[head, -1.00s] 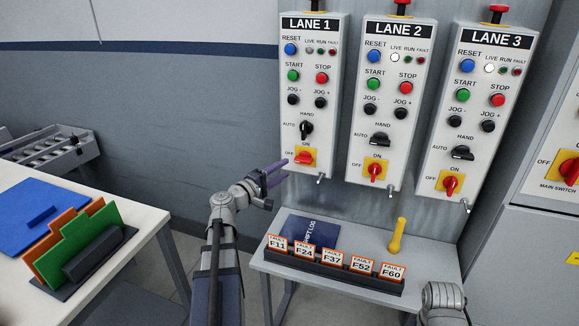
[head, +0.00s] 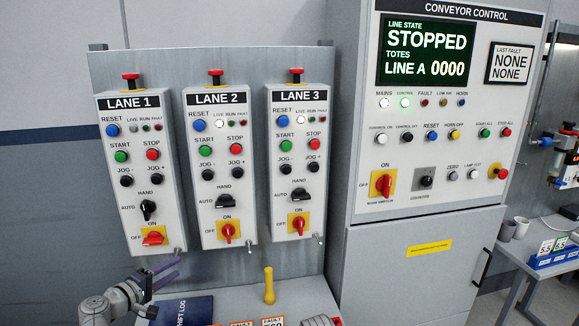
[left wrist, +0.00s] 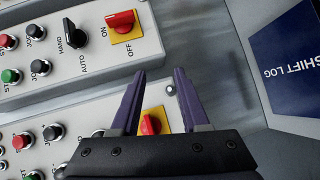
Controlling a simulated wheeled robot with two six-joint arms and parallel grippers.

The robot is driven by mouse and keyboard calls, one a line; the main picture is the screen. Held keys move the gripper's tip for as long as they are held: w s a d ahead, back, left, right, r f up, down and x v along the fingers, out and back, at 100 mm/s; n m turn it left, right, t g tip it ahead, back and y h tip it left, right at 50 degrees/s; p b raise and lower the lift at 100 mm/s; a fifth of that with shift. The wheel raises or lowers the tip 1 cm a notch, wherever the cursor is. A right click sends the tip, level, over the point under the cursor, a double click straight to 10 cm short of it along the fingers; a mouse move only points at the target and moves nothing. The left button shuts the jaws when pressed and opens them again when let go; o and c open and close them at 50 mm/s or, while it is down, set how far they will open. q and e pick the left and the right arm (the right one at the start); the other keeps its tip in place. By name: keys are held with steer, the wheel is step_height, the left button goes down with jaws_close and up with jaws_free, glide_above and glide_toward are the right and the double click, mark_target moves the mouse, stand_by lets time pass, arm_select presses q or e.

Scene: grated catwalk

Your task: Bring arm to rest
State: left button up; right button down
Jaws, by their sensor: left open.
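My left gripper (head: 172,270) is at the lower left of the head view, just below the LANE 1 box (head: 137,180). Its jaws are open and empty. In the left wrist view its two purple fingers (left wrist: 160,80) stand apart, with a red rotary switch (left wrist: 150,124) on a yellow plate visible beyond and between them. I cannot tell whether the fingers touch the box. The LANE 1 red switch (head: 153,238) lies sideways, while the LANE 2 switch (head: 228,231) and LANE 3 switch (head: 298,224) stand upright. My right gripper is out of view.
A yellow peg-like handle (head: 269,285) stands on the small table under the boxes. A blue shift log (head: 186,311) and fault cards (head: 273,322) lie near it. The conveyor control cabinet (head: 425,150) reads STOPPED. A side table (head: 540,258) is at the far right.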

arm_select(q)
steer(key=s+d+f+m+g+h+p, duration=0.1)
steer(key=s+d+f+m+g, duration=0.3)
steer(key=d, duration=0.7)
steer(key=s+d+f+m+g+p, duration=0.25)
steer(key=d+f+m+g, duration=0.2)
steer(key=d, duration=0.65)
steer(key=s+d+f+m+g+y+p, duration=0.1)
steer(key=s+d+m+g+y, duration=0.2)
steer(key=s, duration=0.4)
steer(key=s+d+f+m+g+y+p, duration=0.1)
steer(key=s+d+m+g+y, duration=0.2)
steer(key=s, duration=0.4)
steer(key=d+m+y, duration=0.1)
steer(key=y, duration=0.1)
steer(key=shift+s+f+y+p, duration=0.15)
steer(key=shift+s+y+p, duration=0.15)
steer(key=shift+s+p, duration=0.1)
steer(key=shift+m, duration=0.25)
